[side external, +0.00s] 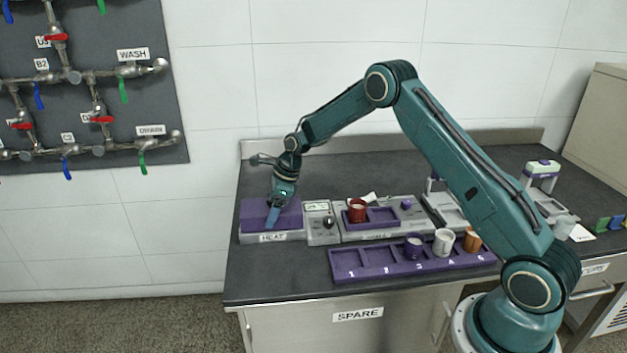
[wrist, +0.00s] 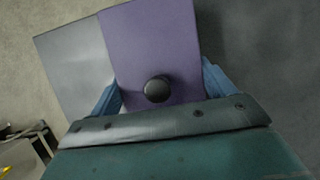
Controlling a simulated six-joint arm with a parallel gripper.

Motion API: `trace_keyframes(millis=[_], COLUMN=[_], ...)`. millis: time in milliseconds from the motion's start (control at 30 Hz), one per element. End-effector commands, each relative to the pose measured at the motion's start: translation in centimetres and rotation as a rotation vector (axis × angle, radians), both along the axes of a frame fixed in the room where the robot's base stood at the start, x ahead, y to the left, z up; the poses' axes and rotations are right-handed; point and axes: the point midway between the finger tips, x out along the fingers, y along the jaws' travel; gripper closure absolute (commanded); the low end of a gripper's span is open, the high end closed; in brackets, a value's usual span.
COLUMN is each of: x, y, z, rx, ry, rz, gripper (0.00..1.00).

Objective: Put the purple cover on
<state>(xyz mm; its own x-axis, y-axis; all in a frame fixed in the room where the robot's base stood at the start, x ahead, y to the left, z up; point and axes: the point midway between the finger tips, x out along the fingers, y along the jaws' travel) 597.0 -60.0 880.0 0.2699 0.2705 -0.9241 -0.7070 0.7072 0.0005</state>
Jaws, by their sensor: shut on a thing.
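The purple cover (wrist: 150,45) fills the middle of the wrist view, with a round black knob (wrist: 157,89) on it. The blue fingers of my gripper (wrist: 160,92) lie along its two sides and are shut on it. In the side view my gripper (side external: 273,215) points down over the unit labelled HEAT (side external: 272,238) at the left end of the bench. Purple (side external: 255,212) shows there around the fingers. A pale grey panel (wrist: 73,68) lies left of the cover in the wrist view. I cannot tell whether the cover rests on the HEAT unit or hangs just above it.
A small knob unit (side external: 322,222) stands right of HEAT, beside a larger unit with a red cup (side external: 357,210). A numbered purple rack (side external: 375,263) in front carries several cups. The wall with pipes and valves (side external: 90,90) is at the left. The bench behind HEAT is fairly clear.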

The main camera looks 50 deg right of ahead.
Motion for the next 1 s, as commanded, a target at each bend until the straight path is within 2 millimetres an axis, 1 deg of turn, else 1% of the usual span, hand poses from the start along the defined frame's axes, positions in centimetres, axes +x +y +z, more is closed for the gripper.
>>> trace_keyframes(millis=[767, 800, 900, 1000], x=[0.01, 0.01, 0.01, 0.01], y=[0.00, 0.00, 0.01, 0.01], z=[-0.07, -0.07, -0.07, -0.07], rx=[0.000, 0.000, 0.000, 0.000], ry=[0.000, 0.000, 0.000, 0.000], rz=[0.000, 0.000, 0.000, 0.000], gripper=[0.42, 0.17, 0.00, 0.00])
